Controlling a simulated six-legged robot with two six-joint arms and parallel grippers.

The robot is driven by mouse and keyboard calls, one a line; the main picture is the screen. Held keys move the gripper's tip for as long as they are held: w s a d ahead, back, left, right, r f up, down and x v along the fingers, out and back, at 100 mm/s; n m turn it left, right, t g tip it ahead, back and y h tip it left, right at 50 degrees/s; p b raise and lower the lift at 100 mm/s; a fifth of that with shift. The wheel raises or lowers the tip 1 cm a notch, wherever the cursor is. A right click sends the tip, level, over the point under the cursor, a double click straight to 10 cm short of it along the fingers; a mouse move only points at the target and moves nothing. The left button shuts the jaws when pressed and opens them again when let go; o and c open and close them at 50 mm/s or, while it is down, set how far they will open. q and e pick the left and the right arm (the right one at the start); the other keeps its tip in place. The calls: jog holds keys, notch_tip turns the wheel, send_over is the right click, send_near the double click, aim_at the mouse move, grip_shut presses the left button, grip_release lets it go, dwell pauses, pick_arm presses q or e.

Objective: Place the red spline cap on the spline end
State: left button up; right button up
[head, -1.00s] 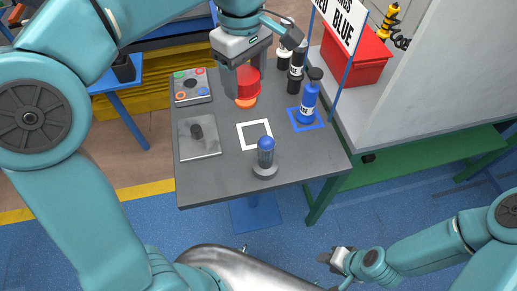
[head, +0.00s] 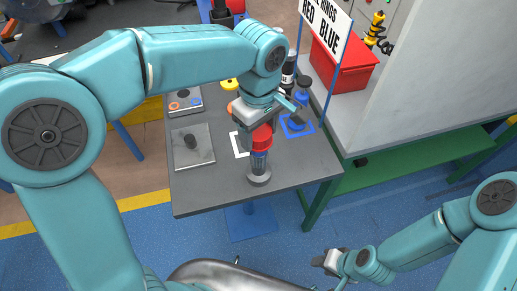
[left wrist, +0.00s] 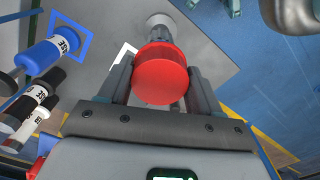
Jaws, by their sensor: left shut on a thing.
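My left gripper (head: 260,134) is shut on the red spline cap (head: 262,142) above the table. I cannot tell whether cap and spline touch. In the left wrist view the red cap (left wrist: 160,80) sits between both fingers and hides most of the spline, whose pale base (left wrist: 160,20) shows beyond. My right gripper (head: 326,260) is low, away from the table; its jaw opening is unclear.
The grey table (head: 220,188) holds a metal plate with a dark knob (head: 192,142), a button panel (head: 183,102) and a white square outline (head: 235,146). A blue bottle (left wrist: 50,52) and dark bottles stand right of the gripper. A red bin (head: 342,65) is beyond.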

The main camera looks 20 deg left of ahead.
aim_at(258, 148)
pick_arm(q)
notch_tip(258, 148, down, 6)
jog(key=shift+s+r, duration=0.1)
jog(key=shift+f, duration=0.45)
jog(key=shift+r, duration=0.1)
jog(key=shift+f+b, duration=0.3)
jog(key=shift+b, duration=0.05)
jog(key=o, duration=1)
jog(key=shift+r, duration=0.1)
notch_tip(258, 148, up, 12)
jog(key=shift+r+p, duration=0.2)
jog(key=shift+p, duration=0.45)
